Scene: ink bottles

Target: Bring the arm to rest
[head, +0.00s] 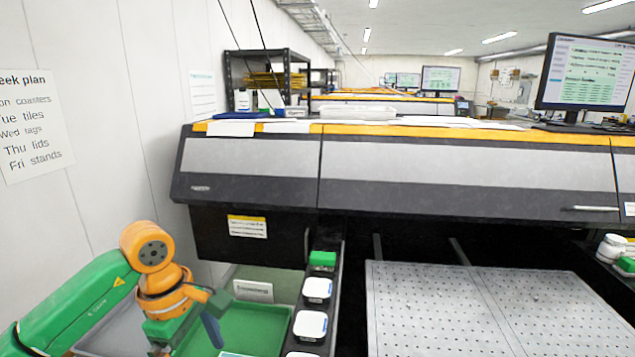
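My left arm, green with orange joints, comes in from the lower left. My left gripper (212,328) is at its end, low in the picture over the left part of a green tray (268,345). Only a dark bluish finger-like part of it shows clearly, so I cannot tell whether it is open or shut, and I see no bottle in it. Ink bottles with white tops (317,290) stand in a row in a dark rack to the right of the tray. A green-topped one (322,258) is at the row's far end. My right gripper is out of view.
A large printer (255,158) spans the back, with a perforated bed (420,310) at the lower right. A grey bin (105,335) is beside my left arm. A white wall is close on the left. More white containers (612,247) stand at the right edge.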

